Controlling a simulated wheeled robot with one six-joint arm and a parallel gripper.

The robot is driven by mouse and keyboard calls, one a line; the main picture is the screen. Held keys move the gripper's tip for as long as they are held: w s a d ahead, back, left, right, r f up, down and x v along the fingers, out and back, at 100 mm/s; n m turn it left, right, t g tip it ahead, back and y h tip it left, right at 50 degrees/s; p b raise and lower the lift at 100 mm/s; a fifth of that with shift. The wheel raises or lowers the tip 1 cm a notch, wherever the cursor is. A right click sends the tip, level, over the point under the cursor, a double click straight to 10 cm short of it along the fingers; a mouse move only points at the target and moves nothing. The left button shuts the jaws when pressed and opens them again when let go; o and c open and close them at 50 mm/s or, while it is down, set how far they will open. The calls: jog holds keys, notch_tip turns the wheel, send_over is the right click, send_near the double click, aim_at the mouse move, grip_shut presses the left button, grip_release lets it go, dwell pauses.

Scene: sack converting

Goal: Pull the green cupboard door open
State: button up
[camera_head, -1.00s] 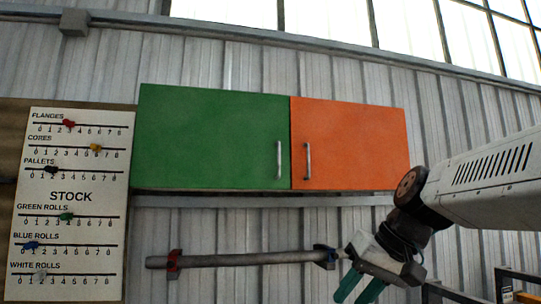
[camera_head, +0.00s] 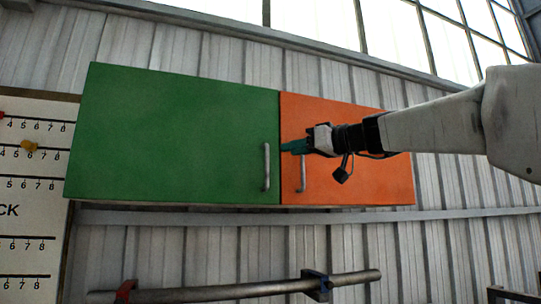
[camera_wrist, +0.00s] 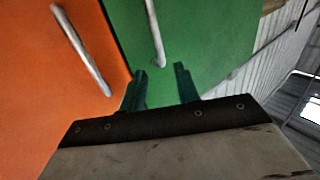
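The green cupboard door (camera_head: 175,140) is shut, with a vertical metal bar handle (camera_head: 267,167) near its right edge. The door also fills the upper middle of the wrist view (camera_wrist: 205,35), where its handle (camera_wrist: 156,35) comes down toward the gap between my fingers. My gripper (camera_head: 288,147) is in front of the orange door near the seam, just right of the green door's handle. In the wrist view its two green fingers (camera_wrist: 160,88) are apart, with nothing between them. The handle's end appears ahead of the fingertips, not gripped.
The orange door (camera_head: 345,185) beside it is shut, with its own bar handle (camera_head: 302,172) just below my gripper. A wall-mounted rail (camera_head: 240,289) runs below the cupboard. A stock board (camera_head: 30,220) hangs at the left.

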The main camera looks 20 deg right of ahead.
aim_at(272, 153)
jog(key=x, duration=0.7)
jog(key=shift+w+a, duration=0.15)
jog(key=shift+w, duration=0.1)
grip_shut()
